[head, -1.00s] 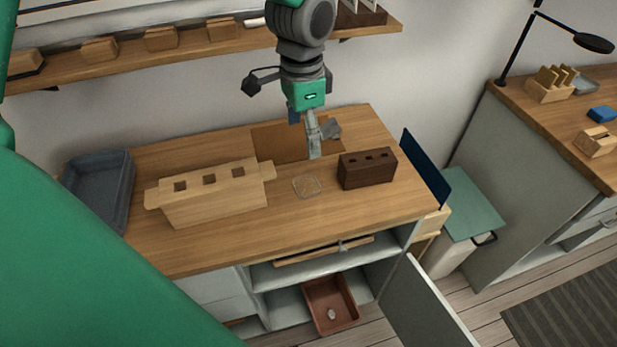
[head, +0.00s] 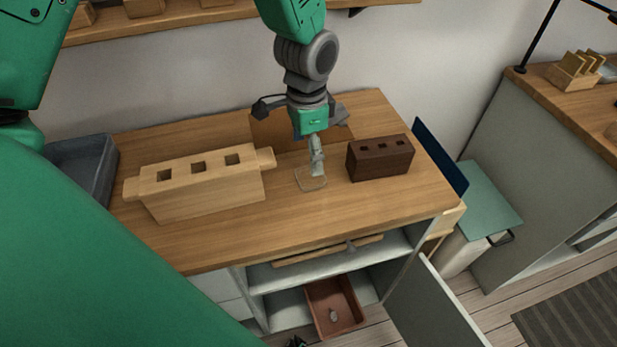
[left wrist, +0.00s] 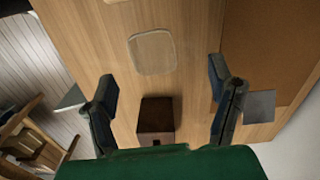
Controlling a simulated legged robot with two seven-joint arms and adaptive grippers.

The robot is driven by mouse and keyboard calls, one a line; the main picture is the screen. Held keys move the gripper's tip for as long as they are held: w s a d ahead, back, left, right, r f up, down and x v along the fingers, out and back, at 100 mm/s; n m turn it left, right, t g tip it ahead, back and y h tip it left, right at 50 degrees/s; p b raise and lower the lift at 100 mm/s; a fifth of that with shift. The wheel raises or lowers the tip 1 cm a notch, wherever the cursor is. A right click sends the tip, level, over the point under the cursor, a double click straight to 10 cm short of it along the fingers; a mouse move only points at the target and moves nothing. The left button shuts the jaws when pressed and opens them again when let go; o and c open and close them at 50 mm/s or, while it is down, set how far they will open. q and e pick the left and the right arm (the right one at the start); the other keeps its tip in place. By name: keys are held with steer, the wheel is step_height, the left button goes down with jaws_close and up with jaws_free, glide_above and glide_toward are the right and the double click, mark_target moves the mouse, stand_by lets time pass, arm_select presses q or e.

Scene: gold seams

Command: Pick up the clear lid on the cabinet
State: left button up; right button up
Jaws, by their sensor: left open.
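The clear lid (head: 311,181) is a thin, see-through square with rounded corners, lying flat on the wooden cabinet top (head: 330,215). It shows whole in the left wrist view (left wrist: 153,52), ahead of the fingers. My left gripper (head: 317,168) points down close above the lid's far side and hides part of it in the head view. In the left wrist view my left gripper (left wrist: 164,86) has its two fingers wide apart with nothing held. Whether a finger touches the lid cannot be told.
A dark brown block with holes (head: 380,158) stands right of the lid; a pale wooden block with holes (head: 205,184) stands left. A grey bin (head: 85,165) sits at the left end, a brown mat (head: 275,130) behind. The cabinet door (head: 425,300) hangs open below.

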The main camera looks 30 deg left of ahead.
mark_target(311, 179)
arm_select(q)
steer(key=shift+w+f, duration=0.1)
steer(key=shift+f, duration=0.35)
steer(key=f, duration=0.1)
steer(key=d+f, duration=0.1)
steer(key=f, duration=0.2)
steer(key=shift+s+d+f, duration=0.25)
steer(key=shift+d+f, duration=0.05)
steer(key=shift+d, duration=0.05)
steer(key=shift+a+f, duration=0.1)
steer(key=shift+f, duration=0.15)
steer(key=shift+a, duration=0.4)
steer(key=c, duration=0.7)
steer(key=shift+d, duration=0.25)
steer(key=shift+c, duration=0.8)
